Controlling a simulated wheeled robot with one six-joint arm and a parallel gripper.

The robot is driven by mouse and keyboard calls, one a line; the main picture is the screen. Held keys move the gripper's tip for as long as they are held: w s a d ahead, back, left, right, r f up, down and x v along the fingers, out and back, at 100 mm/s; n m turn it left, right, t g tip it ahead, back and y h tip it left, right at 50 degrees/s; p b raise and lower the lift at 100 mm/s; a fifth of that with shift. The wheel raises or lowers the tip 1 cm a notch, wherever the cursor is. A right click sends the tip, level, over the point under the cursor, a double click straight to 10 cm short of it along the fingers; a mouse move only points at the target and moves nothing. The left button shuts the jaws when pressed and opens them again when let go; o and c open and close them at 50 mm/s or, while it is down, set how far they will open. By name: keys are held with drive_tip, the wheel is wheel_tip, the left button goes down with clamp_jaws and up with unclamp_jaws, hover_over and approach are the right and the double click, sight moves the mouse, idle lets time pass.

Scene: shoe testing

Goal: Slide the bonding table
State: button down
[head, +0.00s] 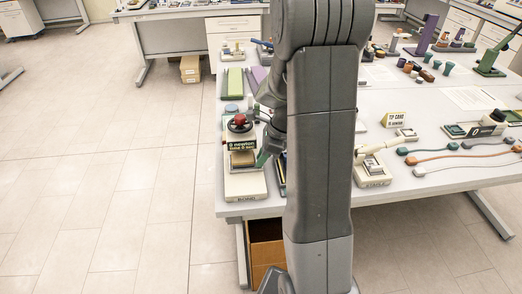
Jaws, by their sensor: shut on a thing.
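The test device with the bonding table stands at the left end of the near workbench. It has a pale base (245,187), a red knob (240,119) and a dark label reading "0 newton" (240,145). The bonding table (243,159) looks like a small tan block on this base, below the label. A green handle-like part (263,158) is at its right side. My gripper (268,148) is at this green part, low beside the device, and appears shut on it. My own arm link hides much of the gripper and the device's right side.
The workbench (400,185) holds other test devices, a sign (394,118), several coloured cables (455,155) and small cylinders. Green and purple pads lie behind the device. A cardboard box (266,247) stands below the bench. The tiled floor to the left is clear.

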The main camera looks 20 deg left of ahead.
drive_tip(key=s+d, duration=0.1)
drive_tip(key=s, duration=0.1)
drive_tip(key=s+d, duration=0.2)
drive_tip(key=s, duration=0.1)
drive_tip(key=shift+s+d, duration=0.25)
drive_tip(key=shift+s, duration=0.1)
drive_tip(key=c, duration=1.4)
unclamp_jaws()
drive_tip(key=shift+s, duration=0.15)
drive_tip(key=shift+o, duration=0.2)
drive_tip(key=shift+d+r, duration=0.1)
drive_tip(key=shift+r, duration=0.05)
drive_tip(key=v, duration=1.3)
drive_tip(key=shift+r, duration=0.25)
drive_tip(key=shift+d, duration=0.1)
